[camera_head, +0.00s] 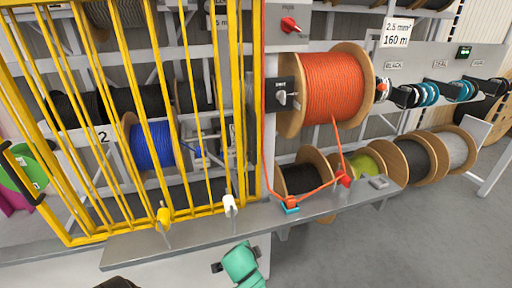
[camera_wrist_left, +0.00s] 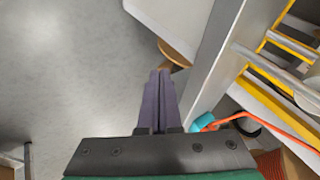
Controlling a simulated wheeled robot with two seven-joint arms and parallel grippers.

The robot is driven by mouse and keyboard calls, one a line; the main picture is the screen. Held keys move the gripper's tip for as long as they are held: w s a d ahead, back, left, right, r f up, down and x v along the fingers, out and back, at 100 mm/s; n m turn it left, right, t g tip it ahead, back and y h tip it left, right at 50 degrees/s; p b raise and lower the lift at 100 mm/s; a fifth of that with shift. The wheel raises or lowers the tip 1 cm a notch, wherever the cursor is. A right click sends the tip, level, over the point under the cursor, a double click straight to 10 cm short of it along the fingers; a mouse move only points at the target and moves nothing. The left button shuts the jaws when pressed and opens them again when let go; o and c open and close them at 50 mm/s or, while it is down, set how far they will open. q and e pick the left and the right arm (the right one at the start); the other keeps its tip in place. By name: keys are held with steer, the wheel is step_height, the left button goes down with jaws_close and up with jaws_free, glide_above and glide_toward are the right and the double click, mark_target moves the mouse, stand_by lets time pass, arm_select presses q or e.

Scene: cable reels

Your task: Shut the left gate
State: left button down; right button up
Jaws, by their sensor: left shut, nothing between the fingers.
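The yellow barred gate (camera_head: 179,120) stands across the left bay in the head view. A black handle (camera_head: 22,175) is on its left side. I cannot tell whether the gate sits fully flush with its frame. Part of the yellow bars (camera_wrist_left: 265,62) shows at the upper right of the left wrist view. My left gripper (camera_head: 215,267), with a green body, is low in front of the shelf edge, apart from the gate. Its fingers (camera_wrist_left: 160,75) are together and empty, over the floor.
A grey shelf (camera_head: 190,237) runs below the gate, with a yellow knob (camera_head: 163,215) and a white knob (camera_head: 229,203) above it. An orange cable runs from the orange reel (camera_head: 334,88) to a blue clip (camera_head: 291,209). Bare floor (camera_wrist_left: 65,70) lies left in the wrist view.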

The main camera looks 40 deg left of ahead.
arm_select(q)
steer(key=w+a+r+m+t+y, duration=0.2)
steer(key=r+t, duration=0.1)
steer(key=r, duration=1)
steer(key=w+a+r+m+t+y+p, duration=0.1)
steer(key=w+a+r+t+y, duration=0.15)
steer(key=r, duration=0.95)
steer(key=w+a+r+m+t+y, duration=0.1)
steer(key=a+r+m+t+y, duration=0.15)
steer(key=r, duration=1.05)
steer(key=shift+n, duration=0.35)
steer(key=p+x, duration=0.1)
steer(key=x, duration=0.5)
steer(key=p+x, duration=0.1)
steer(key=x, duration=0.2)
steer(key=shift+s+a+f+p, duration=0.1)
steer(key=shift+s+f+p, duration=0.05)
steer(key=shift+f+p, duration=0.2)
steer(key=shift+w+a, duration=0.2)
steer(key=shift+w, duration=0.25)
steer(key=shift+f, duration=0.15)
arm_select(e)
steer(key=r, duration=0.4)
steer(key=shift+s+r, duration=0.25)
steer(key=shift+r, duration=0.1)
arm_select(q)
steer(key=shift+a, duration=0.1)
arm_select(e)
steer(key=shift+a, duration=0.1)
